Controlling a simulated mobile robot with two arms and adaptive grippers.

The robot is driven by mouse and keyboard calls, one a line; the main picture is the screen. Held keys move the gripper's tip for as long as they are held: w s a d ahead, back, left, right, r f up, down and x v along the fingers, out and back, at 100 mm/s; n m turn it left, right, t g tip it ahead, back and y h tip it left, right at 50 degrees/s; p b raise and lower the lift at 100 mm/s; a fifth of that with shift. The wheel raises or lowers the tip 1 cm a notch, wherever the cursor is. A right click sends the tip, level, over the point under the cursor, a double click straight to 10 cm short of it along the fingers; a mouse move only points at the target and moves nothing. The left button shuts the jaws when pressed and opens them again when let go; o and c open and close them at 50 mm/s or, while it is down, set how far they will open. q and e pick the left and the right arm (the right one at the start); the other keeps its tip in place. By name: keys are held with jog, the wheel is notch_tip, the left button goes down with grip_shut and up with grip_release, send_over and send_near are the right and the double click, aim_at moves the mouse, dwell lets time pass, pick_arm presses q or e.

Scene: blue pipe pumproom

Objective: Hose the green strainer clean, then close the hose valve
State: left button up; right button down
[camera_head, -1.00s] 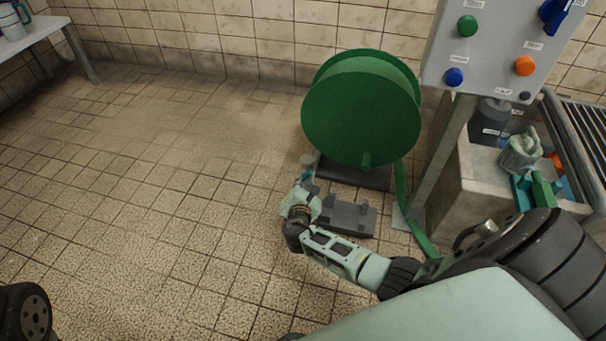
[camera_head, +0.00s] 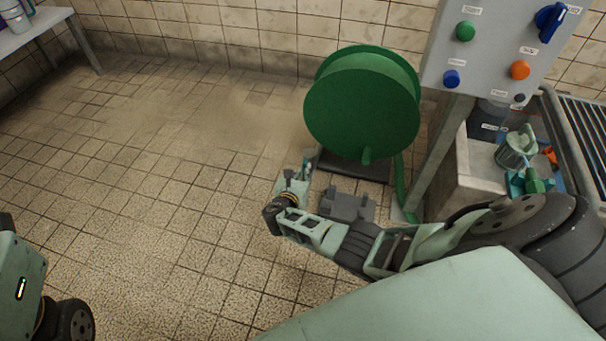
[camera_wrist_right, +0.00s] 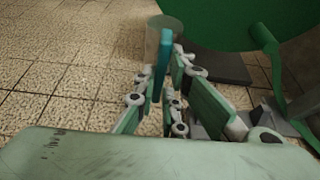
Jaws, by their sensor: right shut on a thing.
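My right gripper (camera_head: 303,174) hangs over the floor in front of the hose reel. In the right wrist view its fingers (camera_wrist_right: 170,95) are shut on the upright teal grip (camera_wrist_right: 161,66) of a greyish cylinder (camera_wrist_right: 163,38). I cannot tell if this is the green strainer. The green hose reel (camera_head: 360,105) stands by the wall, with a green stub (camera_head: 366,155) low on its front. A flat green hose (camera_head: 402,190) runs down its right side. I cannot make out the hose valve for certain. My left gripper is out of view.
A dark grey block (camera_head: 346,205) lies on the floor beside my right gripper. A control panel (camera_head: 490,60) stands right of the reel. Behind it a basin (camera_head: 481,165) holds a metal cup (camera_head: 511,152) and green and teal parts (camera_head: 528,181). The tiled floor at left is clear.

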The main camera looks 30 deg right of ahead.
jog(key=shift+a+f, duration=0.1)
dwell(0.3)
jog(key=c, duration=1.8)
grip_release()
jog(key=shift+c, duration=0.2)
jog(key=v, duration=1.2)
jog(key=shift+a, duration=0.1)
